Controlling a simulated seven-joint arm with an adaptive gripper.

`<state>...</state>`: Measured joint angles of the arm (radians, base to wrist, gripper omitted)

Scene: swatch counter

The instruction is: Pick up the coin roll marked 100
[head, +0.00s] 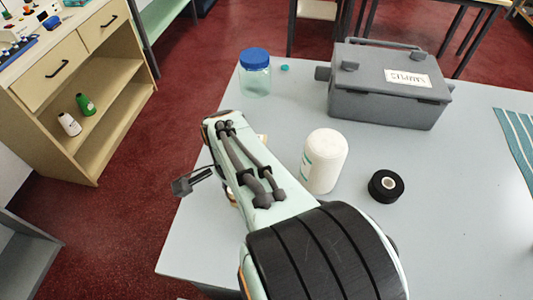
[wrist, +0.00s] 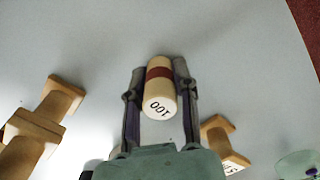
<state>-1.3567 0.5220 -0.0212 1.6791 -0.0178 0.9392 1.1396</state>
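The coin roll marked 100 (wrist: 159,88) is cream with a dark red-brown band. In the wrist view its marked end faces the camera, with the number upside down. My gripper (wrist: 160,80) has one finger on each side of the roll, and both fingertips appear to touch it. I cannot tell whether the roll is clear of the table.
Brown stepped pieces lie left (wrist: 40,125) and right (wrist: 218,135) of my gripper. On the table (head: 420,240) are a white canister (head: 325,162), a black tape roll (head: 386,186), a blue-lidded jar (head: 255,75) and a grey case (head: 388,95). The right front is clear.

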